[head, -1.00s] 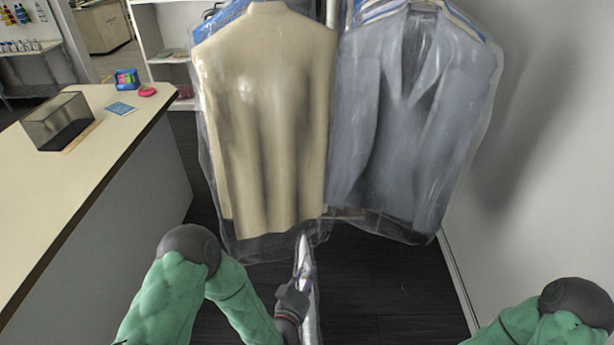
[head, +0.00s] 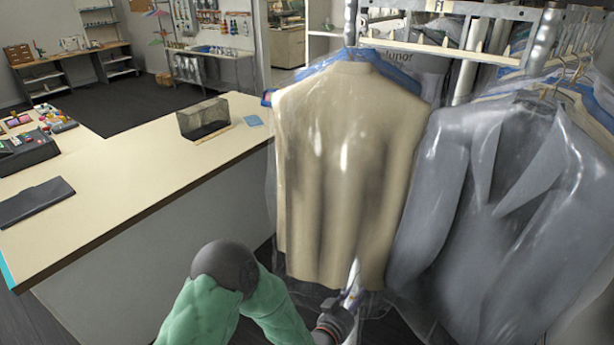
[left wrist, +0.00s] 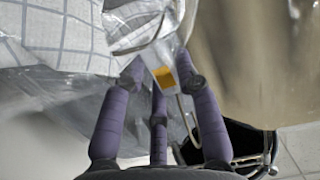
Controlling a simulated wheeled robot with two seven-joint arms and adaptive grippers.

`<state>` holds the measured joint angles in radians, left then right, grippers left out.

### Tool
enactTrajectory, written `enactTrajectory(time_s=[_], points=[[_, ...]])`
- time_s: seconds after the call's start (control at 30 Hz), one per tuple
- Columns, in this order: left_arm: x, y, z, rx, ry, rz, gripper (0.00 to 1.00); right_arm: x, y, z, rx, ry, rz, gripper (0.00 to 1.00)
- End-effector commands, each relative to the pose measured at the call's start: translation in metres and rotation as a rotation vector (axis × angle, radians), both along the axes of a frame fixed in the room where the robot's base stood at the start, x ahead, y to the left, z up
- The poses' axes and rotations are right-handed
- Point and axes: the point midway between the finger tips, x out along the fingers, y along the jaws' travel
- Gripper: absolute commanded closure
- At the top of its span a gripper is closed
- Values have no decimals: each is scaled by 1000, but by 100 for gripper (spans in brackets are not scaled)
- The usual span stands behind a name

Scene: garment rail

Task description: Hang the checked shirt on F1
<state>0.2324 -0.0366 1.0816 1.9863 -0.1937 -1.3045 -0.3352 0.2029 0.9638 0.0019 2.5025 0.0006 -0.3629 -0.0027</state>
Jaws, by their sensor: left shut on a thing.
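The checked shirt (left wrist: 55,35), white with a grey grid and under clear plastic, fills the upper left of the left wrist view. In that view my left gripper's purple fingers (left wrist: 160,90) close around the neck of its hanger (left wrist: 165,65), which carries an orange-marked tag. In the head view my left gripper (head: 338,318) is low, just below the beige garment (head: 345,170). Only a pale sliver (head: 354,275) shows at it there; most of the shirt is hidden. The F1 label (head: 437,6) is on the rack's top bar, above and behind the beige garment. My right gripper is not in view.
Grey bagged jackets (head: 500,200) hang at the right, close to the beige garment. A counter (head: 130,185) with a dark clear-sided box (head: 205,118) stands at the left.

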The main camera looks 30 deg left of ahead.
Motion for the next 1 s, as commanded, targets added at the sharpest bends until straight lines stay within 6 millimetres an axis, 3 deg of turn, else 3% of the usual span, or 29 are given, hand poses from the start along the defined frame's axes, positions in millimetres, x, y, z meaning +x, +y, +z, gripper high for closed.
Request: enactTrajectory(time_s=[0.03,0.23,0.47,0.77,1.0], points=[[9,6,29,4,-9,1,100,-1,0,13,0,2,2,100],[30,23,110,5,3,-3,100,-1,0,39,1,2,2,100],[38,41,205,4,19,-2,100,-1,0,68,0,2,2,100],[23,61,328,5,38,5,100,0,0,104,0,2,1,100],[-6,72,411,4,52,7,100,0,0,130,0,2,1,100]])
